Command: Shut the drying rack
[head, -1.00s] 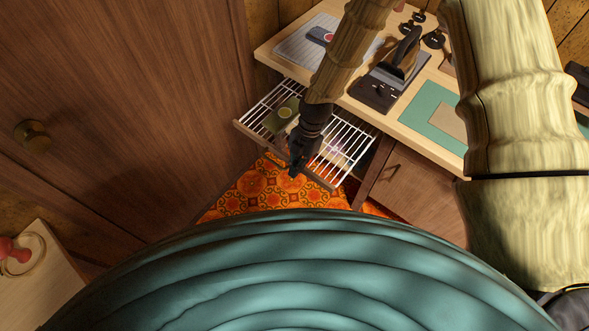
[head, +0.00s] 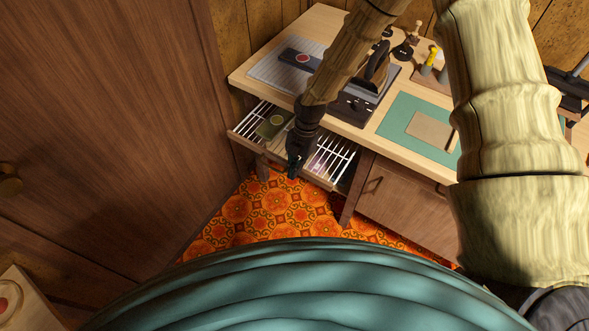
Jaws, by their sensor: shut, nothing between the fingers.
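The drying rack (head: 336,160) is a pull-out frame with white bars and a wooden front rail, under the left part of the worktable. It stands partly out from beneath the tabletop. A dark green item with a round yellowish mark (head: 271,126) lies on its left part. My gripper (head: 293,172) is dark and shut, with nothing in it. It points down at the middle of the rack's front rail. My wrist hides part of the bars and rail, and I cannot tell whether the fingers touch the rail.
A cabinet door with a handle (head: 373,187) is right of the rack. A large wooden door (head: 110,120) stands at left. Patterned floor (head: 260,215) is clear in front.

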